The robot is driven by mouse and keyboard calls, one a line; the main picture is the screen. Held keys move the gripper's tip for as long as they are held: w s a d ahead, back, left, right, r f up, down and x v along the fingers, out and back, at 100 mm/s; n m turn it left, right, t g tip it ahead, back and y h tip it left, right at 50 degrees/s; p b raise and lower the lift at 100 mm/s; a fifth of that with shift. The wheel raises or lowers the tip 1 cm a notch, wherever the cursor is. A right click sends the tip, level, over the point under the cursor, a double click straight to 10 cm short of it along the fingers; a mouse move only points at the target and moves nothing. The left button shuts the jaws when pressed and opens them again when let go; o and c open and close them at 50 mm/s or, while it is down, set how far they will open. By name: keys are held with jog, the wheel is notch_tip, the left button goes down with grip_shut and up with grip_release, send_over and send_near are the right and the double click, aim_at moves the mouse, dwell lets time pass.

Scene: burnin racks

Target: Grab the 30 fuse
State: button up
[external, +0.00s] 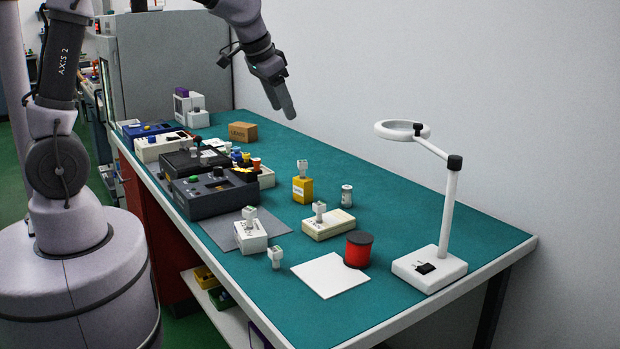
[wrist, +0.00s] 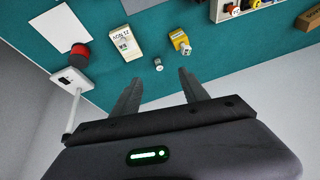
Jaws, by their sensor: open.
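No "30" marking is readable, so I cannot tell which is the 30 fuse. My gripper (external: 279,103) is open and empty, high above the back of the bench. In the wrist view my gripper (wrist: 158,82) has its fingers apart, with the yellow block (wrist: 179,40) and cream box (wrist: 124,42) beyond them.
A small jar (external: 346,196) stands right of the yellow block. A red spool (external: 358,250), white card (external: 331,275) and tall magnifier lamp (external: 448,215) occupy the front right. Dark and white instrument boxes (external: 212,196) line the left. The back right of the green bench is clear.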

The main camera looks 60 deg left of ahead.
jog(key=n+p, duration=0.1)
jog(key=n, duration=0.1)
send_near(344, 188)
jog(key=shift+h, duration=0.3)
jog(key=w+f+b, duration=0.1)
jog(key=w+a+f+b, duration=0.1)
jog(key=f, duration=0.1)
jog(key=w+f+b, duration=0.1)
jog(key=f, duration=0.1)
jog(key=shift+w+a+f, duration=0.2)
jog(key=shift+a, duration=0.05)
jog(key=x, duration=0.2)
jog(key=b+x, duration=0.1)
jog(key=x, duration=0.1)
jog(key=s+b+x, duration=0.1)
jog(key=x, duration=0.1)
jog(key=shift+w+d+f, duration=0.15)
jog(key=shift+d+f, duration=0.2)
jog(key=shift+f, duration=0.05)
jog(key=shift+r, duration=0.2)
jog(key=shift+c, duration=0.2)
grip_shut()
